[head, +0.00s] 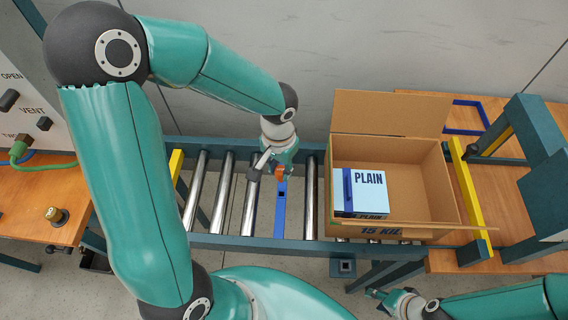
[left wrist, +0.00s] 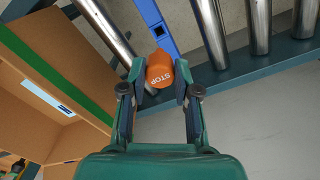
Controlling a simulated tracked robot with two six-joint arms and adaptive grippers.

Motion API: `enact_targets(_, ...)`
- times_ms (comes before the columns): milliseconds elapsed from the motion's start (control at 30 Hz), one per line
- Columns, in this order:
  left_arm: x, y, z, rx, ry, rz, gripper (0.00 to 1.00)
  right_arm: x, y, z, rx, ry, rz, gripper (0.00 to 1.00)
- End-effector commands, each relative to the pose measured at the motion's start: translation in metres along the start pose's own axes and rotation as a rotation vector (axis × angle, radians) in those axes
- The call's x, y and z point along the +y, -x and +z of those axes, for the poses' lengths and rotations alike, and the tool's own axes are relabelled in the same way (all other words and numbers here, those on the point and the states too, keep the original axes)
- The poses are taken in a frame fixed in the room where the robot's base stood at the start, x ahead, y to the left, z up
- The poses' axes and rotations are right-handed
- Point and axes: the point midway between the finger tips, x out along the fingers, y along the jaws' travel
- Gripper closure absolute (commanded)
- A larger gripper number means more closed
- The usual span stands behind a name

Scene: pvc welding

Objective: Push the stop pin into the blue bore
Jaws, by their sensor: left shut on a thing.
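The orange stop pin (left wrist: 160,70), marked STOP, is between the fingertips of my left gripper (left wrist: 160,84), which is shut on it. In the head view the pin (head: 280,173) shows small below my left gripper (head: 277,165), near the far end of the blue bar (head: 280,215). The blue bore (head: 282,191) is a dark square opening in that bar, just in front of the pin in the picture. The bar (left wrist: 152,16) also shows beyond the pin in the left wrist view. Whether pin and bar touch cannot be told. My right gripper (head: 374,294) is low at right, its jaws unclear.
Metal rollers (head: 222,190) lie on both sides of the blue bar. An open cardboard box (head: 440,190) holding a light blue PLAIN carton (head: 362,191) stands on the conveyor to the right. A brass-coloured piece (head: 56,214) stands on the left wooden table.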

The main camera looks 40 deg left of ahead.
Motion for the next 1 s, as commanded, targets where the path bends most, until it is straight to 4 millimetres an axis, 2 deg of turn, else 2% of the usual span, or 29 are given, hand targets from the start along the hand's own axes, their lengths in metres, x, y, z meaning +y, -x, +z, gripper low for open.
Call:
enact_targets(300,0.002,-0.003,0.001,-0.001,-0.006,-0.002,1.0,0.003,-0.008,0.0,0.0,0.0,0.0,0.6)
enact_targets(800,0.0,-0.048,0.002,-0.002,-0.003,-0.002,1.0,0.018,-0.049,-0.001,0.001,0.0,0.0,0.6)
enact_targets(1000,0.0,-0.058,0.002,-0.001,-0.001,-0.002,1.0,0.021,-0.058,-0.001,0.001,0.0,0.0,0.6)
